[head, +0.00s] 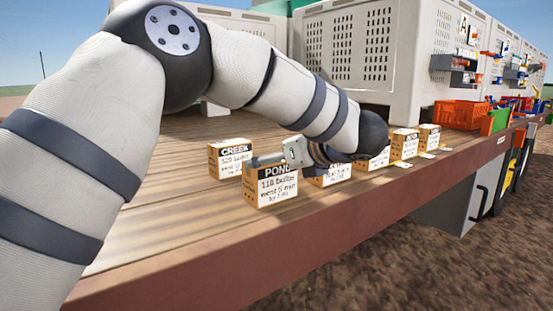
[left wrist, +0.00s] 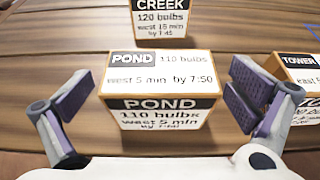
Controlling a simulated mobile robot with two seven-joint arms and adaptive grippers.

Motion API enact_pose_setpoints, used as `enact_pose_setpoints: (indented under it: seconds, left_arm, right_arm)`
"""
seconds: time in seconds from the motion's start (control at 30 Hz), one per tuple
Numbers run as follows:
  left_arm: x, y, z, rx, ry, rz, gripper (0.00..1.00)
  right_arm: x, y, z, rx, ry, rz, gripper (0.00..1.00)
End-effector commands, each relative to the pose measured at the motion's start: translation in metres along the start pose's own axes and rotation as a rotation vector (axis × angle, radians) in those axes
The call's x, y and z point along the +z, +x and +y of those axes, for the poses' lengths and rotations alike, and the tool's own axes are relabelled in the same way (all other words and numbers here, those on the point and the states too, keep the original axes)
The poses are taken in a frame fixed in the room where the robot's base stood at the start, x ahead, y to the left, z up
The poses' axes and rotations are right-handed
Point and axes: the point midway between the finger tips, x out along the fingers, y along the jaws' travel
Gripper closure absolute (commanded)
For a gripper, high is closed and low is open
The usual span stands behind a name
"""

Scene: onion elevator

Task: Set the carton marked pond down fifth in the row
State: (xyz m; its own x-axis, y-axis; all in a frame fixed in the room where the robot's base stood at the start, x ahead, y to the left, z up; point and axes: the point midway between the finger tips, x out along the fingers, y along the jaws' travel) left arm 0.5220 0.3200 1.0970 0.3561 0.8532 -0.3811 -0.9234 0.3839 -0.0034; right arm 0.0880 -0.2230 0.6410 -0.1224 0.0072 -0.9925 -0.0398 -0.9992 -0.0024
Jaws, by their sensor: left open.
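The pond carton (head: 271,190), tan with a black and white label, stands upright on the wooden deck at the near left end of the row. It also shows in the left wrist view (left wrist: 158,100), label facing the camera. My left gripper (head: 272,159) is at the top of the pond carton. In the left wrist view its fingers are spread on either side of the carton, with gaps showing. The tower carton (left wrist: 305,90) stands just right of it; it is partly hidden by my gripper in the head view. My right gripper is not in view.
The creek carton (head: 229,162) stands behind the pond carton, apart from the row. More cartons (head: 430,137) continue the row to the right along the deck edge (head: 330,233). Large pale crates (head: 352,50) stand behind. The deck left of the pond carton is clear.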

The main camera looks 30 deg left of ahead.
Motion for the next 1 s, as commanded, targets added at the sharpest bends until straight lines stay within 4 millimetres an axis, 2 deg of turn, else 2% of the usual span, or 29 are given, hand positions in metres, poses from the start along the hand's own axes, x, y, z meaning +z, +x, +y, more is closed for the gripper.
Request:
enact_pose_setpoints:
  seconds: [0.1, 0.17, 0.4, 0.5, 0.6, 0.73, 1.0]
  left_arm:
    - [0.004, -0.002, 0.000, 0.000, -0.001, 0.000, 0.00]
    - [0.003, -0.011, -0.001, -0.003, 0.001, 0.000, 0.00]
    - [0.003, -0.076, -0.001, -0.003, 0.001, -0.002, 0.00]
    - [0.003, -0.099, -0.001, -0.003, 0.001, -0.001, 0.00]
    - [0.003, -0.113, -0.001, -0.001, 0.001, -0.001, 0.00]
    - [0.002, -0.121, 0.000, 0.000, 0.003, 0.000, 0.00]
    - [0.003, -0.121, 0.000, 0.000, 0.002, 0.001, 0.00]
  right_arm:
    - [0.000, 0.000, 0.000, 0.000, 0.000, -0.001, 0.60]
    - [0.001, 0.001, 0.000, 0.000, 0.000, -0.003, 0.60]
    - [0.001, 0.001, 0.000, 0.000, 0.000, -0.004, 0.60]
    - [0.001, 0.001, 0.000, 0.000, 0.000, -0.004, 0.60]
    - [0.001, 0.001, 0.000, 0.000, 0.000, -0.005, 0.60]
    - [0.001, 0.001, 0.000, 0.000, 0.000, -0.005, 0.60]
    - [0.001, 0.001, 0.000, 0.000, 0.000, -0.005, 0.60]
